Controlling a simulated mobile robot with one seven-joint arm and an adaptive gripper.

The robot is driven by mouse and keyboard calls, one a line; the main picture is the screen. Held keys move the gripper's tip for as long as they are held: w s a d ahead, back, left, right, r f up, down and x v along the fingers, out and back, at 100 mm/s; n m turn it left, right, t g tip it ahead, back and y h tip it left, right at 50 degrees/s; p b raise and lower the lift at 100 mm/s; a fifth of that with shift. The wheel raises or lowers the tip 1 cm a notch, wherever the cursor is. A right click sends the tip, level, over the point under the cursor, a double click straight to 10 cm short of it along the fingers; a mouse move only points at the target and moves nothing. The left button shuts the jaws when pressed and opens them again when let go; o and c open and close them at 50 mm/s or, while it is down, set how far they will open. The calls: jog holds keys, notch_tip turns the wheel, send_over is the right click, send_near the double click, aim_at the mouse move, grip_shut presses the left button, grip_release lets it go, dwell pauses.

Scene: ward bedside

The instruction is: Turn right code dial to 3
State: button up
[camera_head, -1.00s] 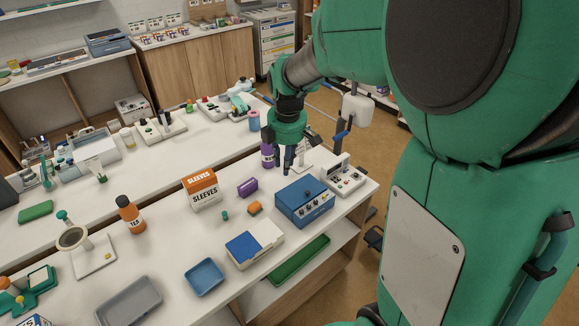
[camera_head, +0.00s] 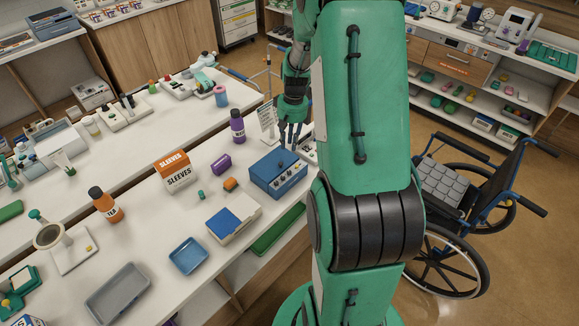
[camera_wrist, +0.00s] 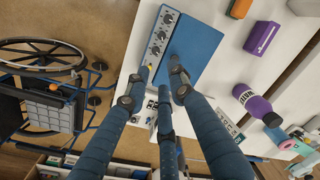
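A blue box (camera_head: 278,168) with a row of knobs on its front stands near the table's right edge. In the wrist view, its knobs (camera_wrist: 160,34) run along a pale panel beside the blue top. A white device with small controls (camera_head: 308,150) stands behind the box, mostly hidden by my arm. It also shows between my fingers in the wrist view (camera_wrist: 150,108). I cannot tell which control is the right code dial, and no numbers are readable. My gripper (camera_head: 291,140) points down behind the box, above the white device. Its blue fingers (camera_wrist: 158,77) are apart and empty.
A purple bottle (camera_head: 237,126) and a white printed card (camera_head: 267,121) stand left of my gripper. A purple item (camera_head: 221,164) and an orange block (camera_head: 230,184) lie left of the box. A wheelchair (camera_head: 465,200) stands on the floor at right.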

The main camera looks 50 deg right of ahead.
aim_at(289, 171)
jog(key=shift+s+d+f+m, duration=0.2)
jog(key=shift+d+f+m, duration=0.5)
jog(key=shift+m, duration=0.1)
jog(key=shift+a+f, duration=0.1)
jog(key=f, duration=0.9)
jog(key=f+b, duration=0.1)
jog(key=f, duration=0.3)
jog(key=shift+w+a+f, duration=0.3)
jog(key=shift+a, duration=0.1)
grip_shut()
